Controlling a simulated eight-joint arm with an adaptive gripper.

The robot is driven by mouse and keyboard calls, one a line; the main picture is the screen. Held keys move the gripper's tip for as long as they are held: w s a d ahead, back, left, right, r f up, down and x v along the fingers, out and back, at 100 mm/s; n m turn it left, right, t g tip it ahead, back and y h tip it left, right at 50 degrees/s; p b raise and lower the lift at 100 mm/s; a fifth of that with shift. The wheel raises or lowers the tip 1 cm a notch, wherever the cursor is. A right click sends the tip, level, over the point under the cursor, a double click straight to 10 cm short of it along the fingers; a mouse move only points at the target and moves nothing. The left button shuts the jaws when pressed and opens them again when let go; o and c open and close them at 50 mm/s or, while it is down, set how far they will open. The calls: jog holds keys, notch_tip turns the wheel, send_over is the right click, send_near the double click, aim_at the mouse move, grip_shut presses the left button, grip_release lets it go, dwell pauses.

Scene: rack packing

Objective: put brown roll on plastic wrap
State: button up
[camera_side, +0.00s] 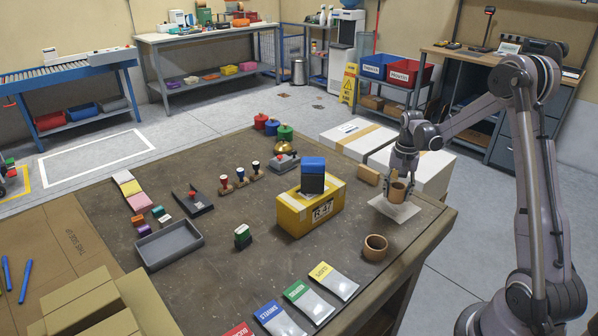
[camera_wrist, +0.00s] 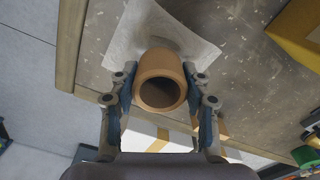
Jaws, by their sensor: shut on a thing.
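A brown roll (camera_wrist: 160,65) is between the fingers of my gripper (camera_wrist: 162,100), which is shut on it. In the side view the roll (camera_side: 398,192) hangs upright from my gripper (camera_side: 397,183) over the plastic wrap. The plastic wrap (camera_side: 394,211) is a pale translucent sheet lying flat near the table's right corner. It also shows in the wrist view (camera_wrist: 195,25), behind the roll. I cannot tell if the roll touches it. A second brown roll (camera_side: 375,247) stands upright on the table, in front of the wrap.
A yellow box (camera_side: 296,217) with a blue-and-black block (camera_side: 313,175) on it stands left of the wrap. A tan block (camera_side: 368,176) is just behind my gripper. White cartons (camera_side: 430,172) stand beyond the table edge. Seed-like packets (camera_side: 332,281) lie at the front. The table's middle left is partly clear.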

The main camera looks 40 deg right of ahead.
aim_at(398, 186)
jog(key=shift+f, duration=0.3)
jog(key=o, duration=1.1)
jog(key=shift+o, duration=0.2)
notch_tip(398, 186, up, 12)
jog(key=s+a+r+n+t+h, duration=0.1)
jog(key=a+r+n+t, duration=0.15)
jog(key=a, duration=0.55)
jog(key=s+a+r+n+t, duration=0.1)
jog(key=a+r+n, duration=0.25)
jog(key=a, duration=0.45)
jog(key=s+a+f+n+t, duration=0.1)
jog(key=s+a+n+t, duration=0.1)
jog(key=a, duration=0.4)
jog(key=s+a+f+n+t+y, duration=0.1)
jog(key=s+a+f+n, duration=0.1)
jog(key=s+a+n, duration=0.2)
jog(key=shift+s+a+n+t, duration=0.35)
jog(key=shift+s+a, duration=0.55)
jog(key=shift+a, duration=0.3)
